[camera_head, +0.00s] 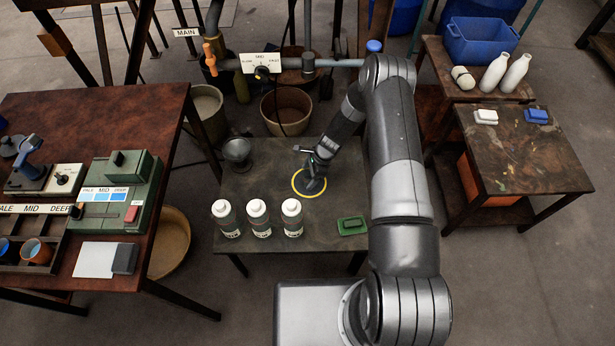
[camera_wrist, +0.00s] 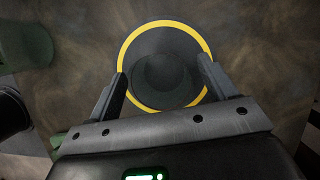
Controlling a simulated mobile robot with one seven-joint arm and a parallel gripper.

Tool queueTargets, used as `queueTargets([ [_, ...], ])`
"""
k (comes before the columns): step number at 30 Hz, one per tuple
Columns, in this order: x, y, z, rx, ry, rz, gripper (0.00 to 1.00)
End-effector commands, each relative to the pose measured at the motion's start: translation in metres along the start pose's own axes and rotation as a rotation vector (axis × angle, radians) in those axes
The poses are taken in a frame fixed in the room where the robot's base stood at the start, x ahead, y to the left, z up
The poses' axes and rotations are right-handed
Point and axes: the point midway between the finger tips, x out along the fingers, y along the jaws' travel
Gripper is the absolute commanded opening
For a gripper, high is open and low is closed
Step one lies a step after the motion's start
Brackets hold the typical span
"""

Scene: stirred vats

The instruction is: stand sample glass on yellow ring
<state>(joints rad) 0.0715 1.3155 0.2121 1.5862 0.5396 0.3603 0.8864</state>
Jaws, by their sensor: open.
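The yellow ring (camera_head: 294,186) is marked on the dark middle table; it also shows in the wrist view (camera_wrist: 166,23). A dark, see-through round glass (camera_wrist: 164,76) appears inside the ring, seen from above, a little toward my gripper from the ring's centre. In the head view the glass (camera_head: 313,185) is a small dark shape within the ring, partly covered by my gripper. My gripper (camera_wrist: 162,80) is open, with one finger on each side of the glass. In the head view my gripper (camera_head: 314,162) is low over the ring. Whether the fingers touch the glass cannot be told.
Three white-capped bottles (camera_head: 259,218) stand at the table's front, with a green block (camera_head: 351,225) to their right. A grey metal cup (camera_head: 237,153) stands at the back left. A pipe (camera_head: 335,63) with valves runs behind. Side tables stand left and right.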

Motion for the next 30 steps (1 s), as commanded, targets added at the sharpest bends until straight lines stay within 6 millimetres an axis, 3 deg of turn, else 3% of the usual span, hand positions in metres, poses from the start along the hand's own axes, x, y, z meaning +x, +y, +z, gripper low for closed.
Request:
queueTargets([
  [13,-0.084,0.0,0.0,0.0,0.001,-0.002,0.77],
  [26,-0.114,-0.002,0.002,-0.02,0.005,-0.005,0.77],
  [30,-0.154,-0.008,0.013,-0.104,0.026,-0.024,0.77],
])
